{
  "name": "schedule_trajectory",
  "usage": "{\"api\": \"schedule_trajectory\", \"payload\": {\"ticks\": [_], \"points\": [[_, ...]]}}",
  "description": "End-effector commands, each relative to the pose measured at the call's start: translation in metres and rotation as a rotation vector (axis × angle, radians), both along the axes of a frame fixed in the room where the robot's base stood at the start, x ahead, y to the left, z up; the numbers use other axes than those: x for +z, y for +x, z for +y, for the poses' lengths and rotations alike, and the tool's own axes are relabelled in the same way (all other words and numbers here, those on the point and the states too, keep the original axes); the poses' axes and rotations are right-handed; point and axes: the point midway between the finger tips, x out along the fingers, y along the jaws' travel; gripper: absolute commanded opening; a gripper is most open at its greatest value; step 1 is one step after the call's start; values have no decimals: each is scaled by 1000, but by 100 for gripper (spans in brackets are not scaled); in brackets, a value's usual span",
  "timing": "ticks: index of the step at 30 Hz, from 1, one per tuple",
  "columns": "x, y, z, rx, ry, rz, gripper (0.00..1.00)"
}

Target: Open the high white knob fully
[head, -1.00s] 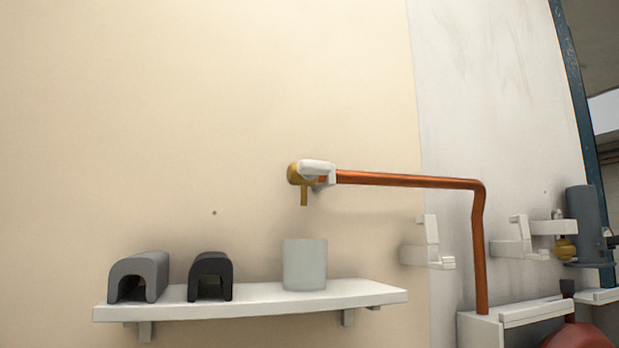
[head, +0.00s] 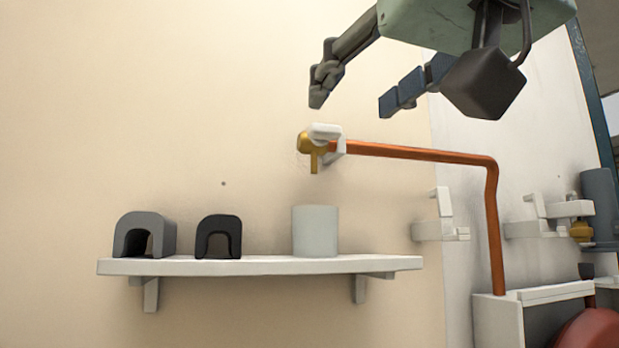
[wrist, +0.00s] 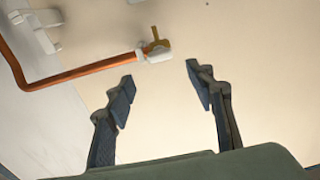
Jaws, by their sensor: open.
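The high white knob (head: 325,131) sits on a brass valve (head: 311,143) at the left end of a copper pipe on the wall. In the wrist view the white knob (wrist: 157,55) and the brass part (wrist: 156,41) show beyond the fingertips, between the two fingers but nearer the left one. My gripper (head: 350,102) is open and empty, above the knob in the head view. Its spread fingers also show in the wrist view (wrist: 159,82). Nothing touches the knob in either view.
A white shelf (head: 260,266) below holds a grey arch (head: 145,233), a black arch (head: 218,237) and a pale cup (head: 315,232). The copper pipe (head: 430,155) runs right, then down. White brackets (head: 440,222) are on the right wall. The wall left of the knob is clear.

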Motion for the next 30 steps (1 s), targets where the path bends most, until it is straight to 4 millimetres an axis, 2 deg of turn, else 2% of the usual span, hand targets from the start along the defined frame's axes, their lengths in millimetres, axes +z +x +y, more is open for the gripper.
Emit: {"api": "schedule_trajectory", "payload": {"ticks": [15, 21, 30], "points": [[0, 84, 25, 0, -4, 5, 49], [-1, 99, 29, 0, -3, 3, 49], [-1, 101, 30, -1, -3, 3, 49]]}}
